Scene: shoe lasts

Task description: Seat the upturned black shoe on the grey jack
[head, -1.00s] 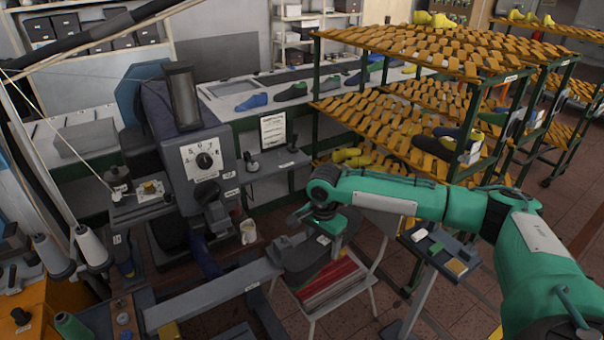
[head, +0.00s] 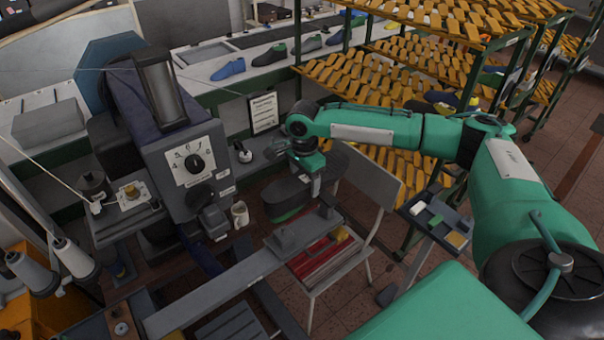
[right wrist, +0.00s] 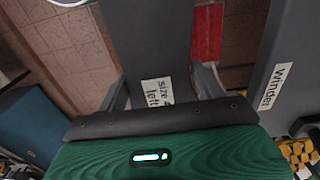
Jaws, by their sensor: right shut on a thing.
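The black shoe (head: 287,197) hangs upturned from my right gripper (head: 308,172), with a green edge low on it. In the right wrist view its dark underside (right wrist: 148,40) lies between the two fingers, by a label reading "Size 4 left". My right gripper (right wrist: 160,92) is shut on the shoe. The grey jack (head: 288,236) appears as a stubby post on a long grey beam, with a second post near the beam's far end. In the head view the shoe is just behind the beam, apart from the post; its height above it is hard to judge. My left gripper is out of view.
A chair (head: 372,185) with red material on its seat stands below the beam's far end. A grey dial machine (head: 190,160) and a white mug (head: 240,214) are left of the shoe. A small tool stand (head: 440,222) and shoe racks (head: 400,110) are to the right.

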